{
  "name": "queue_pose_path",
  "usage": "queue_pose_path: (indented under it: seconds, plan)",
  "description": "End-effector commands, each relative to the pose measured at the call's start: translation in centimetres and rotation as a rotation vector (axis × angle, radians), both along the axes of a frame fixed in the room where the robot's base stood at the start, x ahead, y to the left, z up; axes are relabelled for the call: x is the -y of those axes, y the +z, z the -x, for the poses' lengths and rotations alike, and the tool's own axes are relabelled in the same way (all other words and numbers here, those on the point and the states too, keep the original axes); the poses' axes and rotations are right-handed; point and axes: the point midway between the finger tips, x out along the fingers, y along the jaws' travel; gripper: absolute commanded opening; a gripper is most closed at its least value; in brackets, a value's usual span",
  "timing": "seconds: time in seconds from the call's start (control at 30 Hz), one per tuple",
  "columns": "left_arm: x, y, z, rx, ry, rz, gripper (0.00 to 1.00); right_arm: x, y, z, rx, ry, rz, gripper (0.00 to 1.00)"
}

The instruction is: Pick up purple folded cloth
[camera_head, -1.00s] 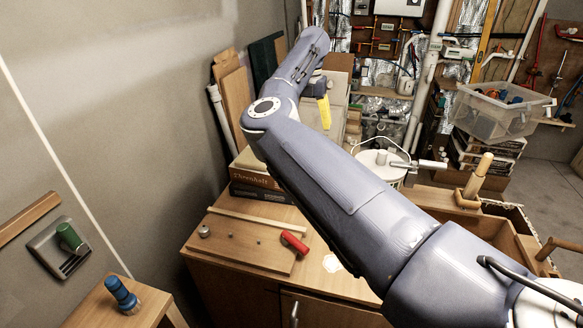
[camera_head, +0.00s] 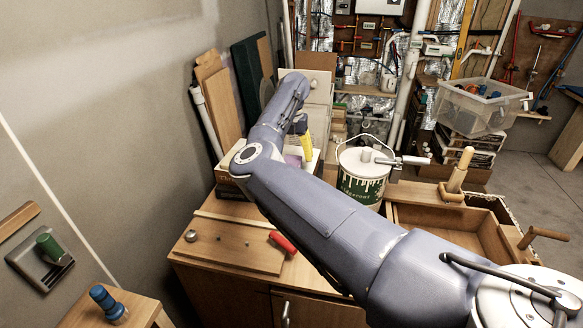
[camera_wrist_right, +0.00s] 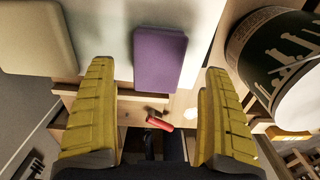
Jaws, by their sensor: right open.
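The purple folded cloth (camera_wrist_right: 160,58) lies flat on a white surface in the right wrist view, between and beyond my two yellow fingers. In the head view a small part of the cloth (camera_head: 293,152) shows behind my right arm; the rest is hidden. My right gripper (camera_wrist_right: 159,66) is open and empty, with one finger on each side of the cloth in the picture. In the head view its yellow finger (camera_head: 305,140) shows just above the cloth. I cannot tell the exact gap. My left gripper is not in view.
A green and white paint can (camera_head: 362,178) stands right of the cloth. Boards (camera_head: 220,100) lean on the wall at left. A red-handled tool (camera_head: 283,243) lies on the bench. An open wooden drawer (camera_head: 455,225) is at right.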

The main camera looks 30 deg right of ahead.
Motion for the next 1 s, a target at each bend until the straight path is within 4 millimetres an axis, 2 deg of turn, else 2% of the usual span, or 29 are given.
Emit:
queue_pose_path:
  seconds: [0.4, 0.77, 1.0]
  plan:
    - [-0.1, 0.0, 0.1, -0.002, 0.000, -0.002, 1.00, -0.2, -4.5, -0.2, -0.001, 0.001, 0.000, 0.84]
    - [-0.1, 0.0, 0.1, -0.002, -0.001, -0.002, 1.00, -0.2, -5.0, -0.2, -0.001, 0.001, -0.001, 0.84]
    - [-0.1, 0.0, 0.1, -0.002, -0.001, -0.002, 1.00, -0.2, -5.0, -0.2, -0.001, 0.001, -0.001, 0.58]
